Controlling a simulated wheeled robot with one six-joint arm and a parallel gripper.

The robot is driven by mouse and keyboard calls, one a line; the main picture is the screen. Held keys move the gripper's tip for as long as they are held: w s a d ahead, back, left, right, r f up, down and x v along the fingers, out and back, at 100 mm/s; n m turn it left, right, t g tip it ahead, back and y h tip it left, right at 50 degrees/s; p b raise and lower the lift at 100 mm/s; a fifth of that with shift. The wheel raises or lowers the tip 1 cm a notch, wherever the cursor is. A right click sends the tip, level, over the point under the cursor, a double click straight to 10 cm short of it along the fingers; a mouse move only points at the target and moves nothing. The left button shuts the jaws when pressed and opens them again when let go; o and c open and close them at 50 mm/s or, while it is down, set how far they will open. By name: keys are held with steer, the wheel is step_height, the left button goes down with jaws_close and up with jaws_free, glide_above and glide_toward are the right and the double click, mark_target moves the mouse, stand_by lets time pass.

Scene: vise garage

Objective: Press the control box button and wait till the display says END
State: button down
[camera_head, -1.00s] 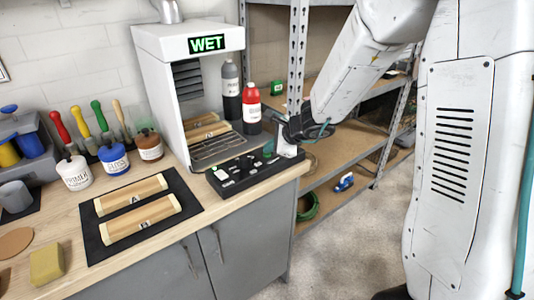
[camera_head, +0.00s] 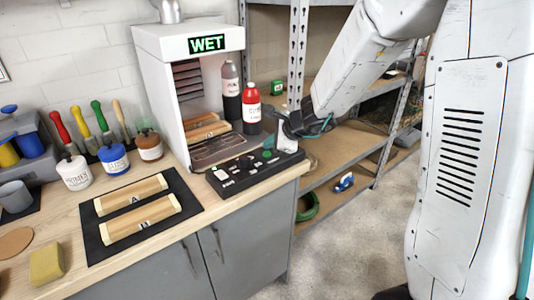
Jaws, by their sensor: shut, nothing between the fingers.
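The black control box (camera_head: 238,177) lies on the bench's front edge, before the white drying cabinet (camera_head: 157,58). It has several small controls, with a green button (camera_head: 267,154) near its right end. The display (camera_head: 207,44) on the cabinet reads WET in green. My gripper (camera_head: 284,152) is shut and empty at the right end of the control box, just right of the green button. Its tips are small in view, and I cannot tell whether they touch the box.
A metal shelf post (camera_head: 297,60) rises near my arm. A black mat (camera_head: 97,241) with two wooden pieces lies to the left.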

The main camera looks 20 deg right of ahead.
mark_target(269, 158)
steer(key=shift+r, duration=2.55)
steer(key=s+a+n, duration=0.1)
steer(key=s+a+n+g+y, duration=0.1)
steer(key=s+n, duration=0.1)
steer(key=s+f+n+g, duration=0.1)
steer(key=shift+s+a+n+y, duration=0.3)
steer(key=shift+s+a+n, duration=0.1)
steer(key=s+d+r+n+g+h, duration=0.1)
steer(key=s+n, duration=0.4)
steer(key=s, duration=0.5)
steer(key=s+d+r+n+g+h, duration=0.2)
steer(key=s+r+n+h, duration=0.1)
steer(key=s, duration=0.8)
steer(key=s+d+r+n+g+h, duration=0.1)
steer(key=s+r+n, duration=0.3)
steer(key=s+n, duration=0.4)
steer(key=s+d+h, duration=0.1)
steer(key=s, duration=0.2)
steer(key=shift+s+d+r+g, duration=0.15)
steer(key=shift+s+r+g, duration=0.05)
steer(key=shift+r+g, duration=0.1)
